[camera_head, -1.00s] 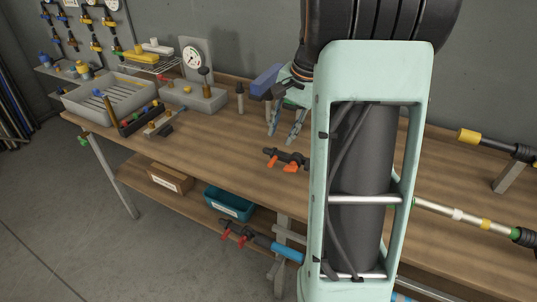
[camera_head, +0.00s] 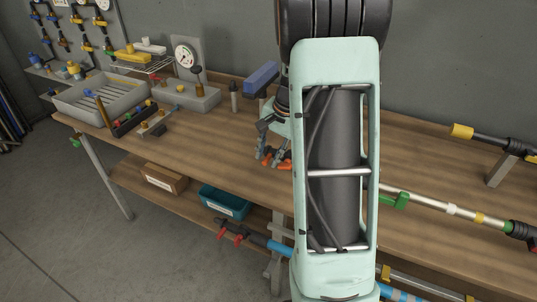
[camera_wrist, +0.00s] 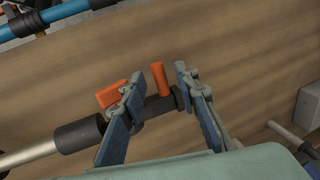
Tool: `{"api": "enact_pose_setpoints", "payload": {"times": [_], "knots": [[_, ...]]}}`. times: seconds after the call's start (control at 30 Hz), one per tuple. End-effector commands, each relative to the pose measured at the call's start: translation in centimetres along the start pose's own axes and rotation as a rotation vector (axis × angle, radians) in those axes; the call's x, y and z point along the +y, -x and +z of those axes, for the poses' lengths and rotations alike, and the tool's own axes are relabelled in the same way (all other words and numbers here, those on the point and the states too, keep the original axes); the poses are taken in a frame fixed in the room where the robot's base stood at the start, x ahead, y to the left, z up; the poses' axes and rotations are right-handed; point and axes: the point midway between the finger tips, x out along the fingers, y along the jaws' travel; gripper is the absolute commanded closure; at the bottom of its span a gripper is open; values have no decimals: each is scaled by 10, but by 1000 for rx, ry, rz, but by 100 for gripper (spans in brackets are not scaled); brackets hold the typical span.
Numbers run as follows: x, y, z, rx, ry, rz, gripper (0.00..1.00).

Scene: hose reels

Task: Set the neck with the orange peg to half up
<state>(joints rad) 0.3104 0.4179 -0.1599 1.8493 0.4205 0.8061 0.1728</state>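The neck is a short black fitting (camera_wrist: 160,104) on the end of a pale pipe with a dark collar. An orange peg (camera_wrist: 158,78) stands out from it, and a wider orange piece (camera_wrist: 110,95) sits to the left. My gripper (camera_wrist: 160,74) is open, with one finger on each side of the orange peg and a visible gap to it. The fingers partly cover the neck. In the head view my gripper (camera_head: 266,148) is low over the workbench, with the orange parts (camera_head: 284,156) showing by its fingertips; my arm hides the rest.
The wooden workbench (camera_head: 210,135) carries a grey tray (camera_head: 88,106) and a gauge stand (camera_head: 186,56) at the left. A pipe with a green handle (camera_head: 394,200) lies right of my arm. A blue pipe with red handles (camera_head: 229,230) is below the front edge.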

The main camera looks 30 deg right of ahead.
Motion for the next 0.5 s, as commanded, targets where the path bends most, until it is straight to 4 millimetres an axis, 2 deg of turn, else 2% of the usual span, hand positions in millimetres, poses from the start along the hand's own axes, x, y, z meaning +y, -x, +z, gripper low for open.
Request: {"api": "enact_pose_setpoints", "payload": {"times": [0.13,0.37,0.5], "knots": [[0,0,0,0,0,0,74],[0,0,0,0,0,0,99],[0,0,0,0,0,0,100]]}}
